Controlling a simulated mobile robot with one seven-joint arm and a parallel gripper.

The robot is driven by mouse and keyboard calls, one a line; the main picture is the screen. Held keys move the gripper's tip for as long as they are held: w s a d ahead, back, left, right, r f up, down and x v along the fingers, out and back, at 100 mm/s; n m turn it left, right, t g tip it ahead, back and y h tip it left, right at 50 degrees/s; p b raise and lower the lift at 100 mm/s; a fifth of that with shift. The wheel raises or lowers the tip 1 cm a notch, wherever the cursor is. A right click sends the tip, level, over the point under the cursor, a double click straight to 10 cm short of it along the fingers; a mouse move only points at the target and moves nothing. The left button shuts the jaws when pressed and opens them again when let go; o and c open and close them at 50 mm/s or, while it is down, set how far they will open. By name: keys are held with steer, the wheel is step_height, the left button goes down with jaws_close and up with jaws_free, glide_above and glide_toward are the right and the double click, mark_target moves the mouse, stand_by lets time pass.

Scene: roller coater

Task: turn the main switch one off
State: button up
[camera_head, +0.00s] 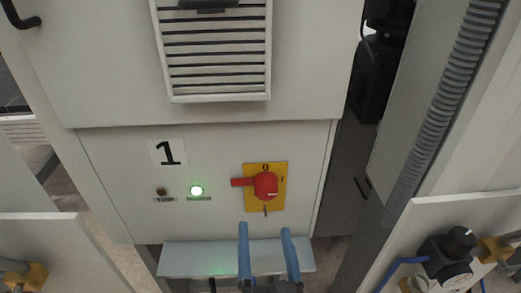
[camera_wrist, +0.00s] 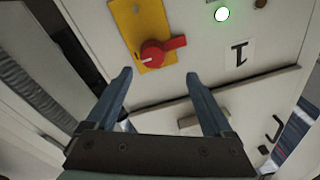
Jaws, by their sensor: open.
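The main switch one is a red rotary switch (camera_head: 266,186) on a yellow plate (camera_head: 252,204), on the light grey cabinet panel marked 1. Its handle lies horizontal and points left in the head view. The red switch (camera_wrist: 155,52) also shows in the wrist view, upper middle, just beyond the fingertips. My gripper (camera_head: 265,231) has two blue fingers spread apart with nothing between them. In the head view the fingertips are just below the yellow plate; in the wrist view my gripper (camera_wrist: 158,76) seems apart from the switch.
A lit green lamp (camera_head: 196,190) and a dark lamp (camera_head: 161,192) sit left of the switch. A vent grille (camera_head: 218,55) is above. A grey ledge (camera_head: 190,262) sticks out below the panel, near my fingers. A corrugated hose (camera_head: 440,110) and a gauge unit (camera_head: 447,262) are at right.

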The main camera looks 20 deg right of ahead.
mark_target(268, 193)
steer(key=shift+m+g+h, duration=0.4)
steer(key=shift+m+g, duration=0.1)
steer(key=shift+g, duration=0.1)
steer(key=p+x, duration=0.2)
steer(key=x, duration=0.1)
steer(key=p+x, duration=0.2)
steer(key=x, duration=0.2)
steer(key=d+r+p+x, duration=0.1)
steer(key=p+x, duration=0.1)
steer(key=x, duration=0.1)
steer(key=shift+w, duration=0.25)
steer(key=shift+c, duration=0.3)
steer(key=shift+d, duration=0.1)
jaws_close()
